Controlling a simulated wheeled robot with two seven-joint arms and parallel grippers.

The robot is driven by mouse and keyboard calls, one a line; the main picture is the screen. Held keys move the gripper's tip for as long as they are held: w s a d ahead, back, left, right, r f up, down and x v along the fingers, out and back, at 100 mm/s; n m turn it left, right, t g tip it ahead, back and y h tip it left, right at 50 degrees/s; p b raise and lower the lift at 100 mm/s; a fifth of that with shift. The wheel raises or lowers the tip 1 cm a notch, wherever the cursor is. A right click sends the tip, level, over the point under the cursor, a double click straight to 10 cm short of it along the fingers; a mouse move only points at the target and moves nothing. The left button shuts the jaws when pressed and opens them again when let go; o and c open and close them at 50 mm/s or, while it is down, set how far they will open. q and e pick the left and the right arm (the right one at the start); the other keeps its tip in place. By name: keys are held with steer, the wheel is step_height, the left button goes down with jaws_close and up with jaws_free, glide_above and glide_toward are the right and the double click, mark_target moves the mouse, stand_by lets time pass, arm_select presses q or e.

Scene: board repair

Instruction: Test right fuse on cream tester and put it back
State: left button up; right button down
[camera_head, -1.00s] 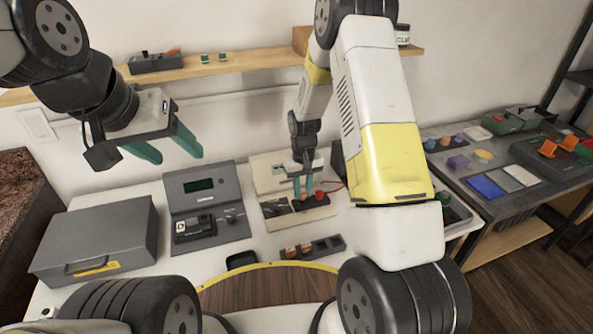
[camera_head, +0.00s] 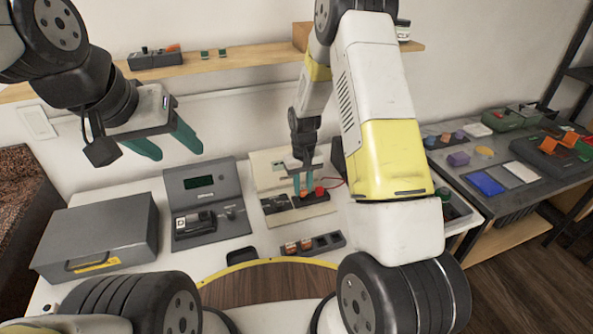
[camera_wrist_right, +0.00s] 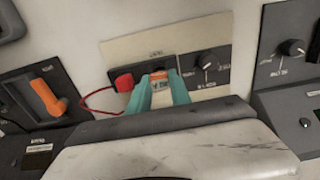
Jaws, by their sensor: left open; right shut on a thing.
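The cream tester (camera_head: 262,165) stands on the white table, with a dark panel at its front; its cream plate (camera_wrist_right: 200,37) also shows in the right wrist view. My right gripper (camera_head: 303,193) is low over this panel, shut on a small fuse. In the right wrist view its teal fingers (camera_wrist_right: 160,92) close around the fuse (camera_wrist_right: 158,76), whose copper-coloured end shows at the panel. I cannot tell whether the fuse is fully seated. A fuse block (camera_head: 327,243) in front holds fuses at its left; its right slots look empty. My left gripper (camera_head: 170,145) is open and empty, high at the left.
A red cap (camera_wrist_right: 124,82) with a red wire sits beside the fingers. A grey tester (camera_head: 205,210) and a grey case (camera_head: 100,235) stand to the left. A device with an orange lever (camera_wrist_right: 48,97) is close by. A shelf (camera_head: 240,67) runs behind.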

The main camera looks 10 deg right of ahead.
steer(key=shift+f, duration=1)
stand_by(1.8)
steer(key=c, duration=0.8)
jaws_free()
steer(key=shift+r, duration=0.3)
steer(key=shift+r, duration=1.1)
steer(key=shift+r, duration=0.2)
steer(key=shift+r, duration=2.9)
steer(key=shift+r, duration=0.1)
